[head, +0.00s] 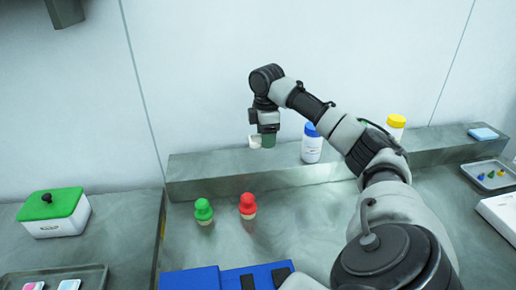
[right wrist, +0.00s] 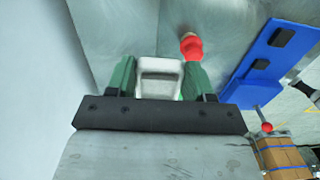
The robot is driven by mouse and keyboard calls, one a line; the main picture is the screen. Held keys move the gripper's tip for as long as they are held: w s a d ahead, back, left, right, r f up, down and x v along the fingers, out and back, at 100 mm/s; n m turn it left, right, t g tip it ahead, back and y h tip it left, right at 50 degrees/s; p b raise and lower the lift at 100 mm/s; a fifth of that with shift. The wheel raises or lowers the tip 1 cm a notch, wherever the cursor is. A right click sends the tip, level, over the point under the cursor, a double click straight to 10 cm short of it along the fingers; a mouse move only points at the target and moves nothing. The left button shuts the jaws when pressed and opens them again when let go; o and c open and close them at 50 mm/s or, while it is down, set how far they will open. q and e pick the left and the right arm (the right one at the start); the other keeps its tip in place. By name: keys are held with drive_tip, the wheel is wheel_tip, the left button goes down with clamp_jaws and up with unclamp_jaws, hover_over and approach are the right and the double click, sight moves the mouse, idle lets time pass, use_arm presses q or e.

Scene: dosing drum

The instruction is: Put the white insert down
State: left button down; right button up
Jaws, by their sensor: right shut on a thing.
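The white insert (right wrist: 158,68) is between the green fingers of my right gripper (right wrist: 158,82) in the right wrist view. It looks like a small white block with a hollow. In the head view a white bit of the insert (head: 255,141) shows beside the fingertips of my right gripper (head: 265,141). The gripper is shut on it and holds it up in front of the wall, above the long grey ledge (head: 190,178). The far side of the insert is hidden. My left gripper is not in view.
A green-topped piece (head: 203,211) and a red-topped piece (head: 248,206) stand on the table near a blue fixture (head: 190,279). A blue-capped bottle (head: 312,145) and a yellow-capped bottle (head: 396,126) stand at the ledge. A green-lidded box (head: 55,212) is at left.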

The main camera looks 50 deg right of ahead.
drive_tip(key=p, duration=0.2)
hover_over(232, 166)
wheel_tip(232, 166, down, 6)
drive_tip(key=shift+a+f, duration=0.1)
drive_tip(key=shift+f, duration=0.1)
wheel_tip(232, 166, down, 4)
drive_tip(key=shift+r+p, duration=0.1)
drive_tip(key=shift+p, duration=0.5)
drive_tip(key=shift+f, duration=0.2)
drive_tip(key=shift+f, duration=0.15)
drive_tip(key=o, duration=0.9)
wheel_tip(232, 166, up, 12)
drive_tip(key=shift+r+b, duration=0.2)
drive_tip(key=shift+b, duration=0.55)
